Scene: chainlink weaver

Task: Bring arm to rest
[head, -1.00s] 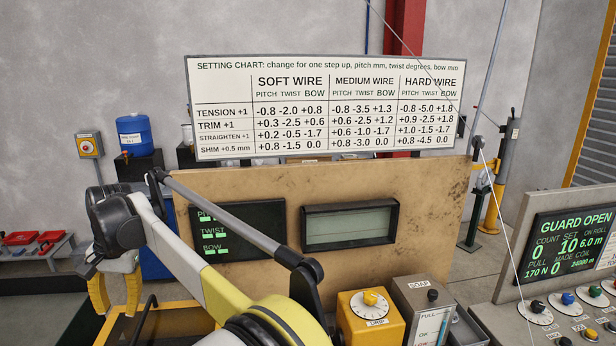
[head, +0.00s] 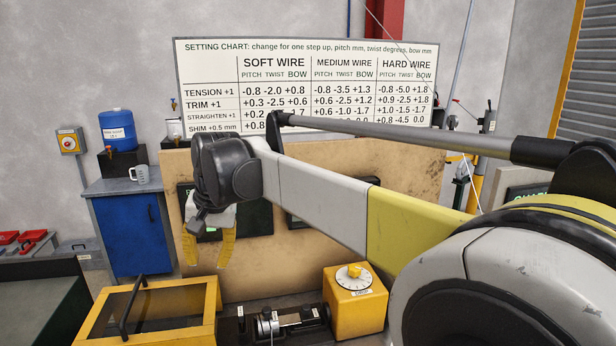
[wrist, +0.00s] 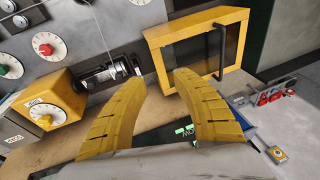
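My gripper (head: 210,245) hangs at the end of my raised arm in the head view, with its yellow fingers pointing down in front of the tan machine panel. In the wrist view my gripper (wrist: 160,95) shows two curved yellow fingers spread apart with a clear gap and nothing between them. It is open and empty, and I see it touching nothing. My arm crosses the head view from the lower right to the upper left and hides much of the panel and its displays.
Below my gripper stands a yellow-framed guard (head: 205,300) with a dark handle. A yellow dial box (head: 355,305) is right of it. The setting chart (head: 300,55) stands behind my arm. A blue cabinet (head: 135,235) with a mug (head: 140,174) is at the left.

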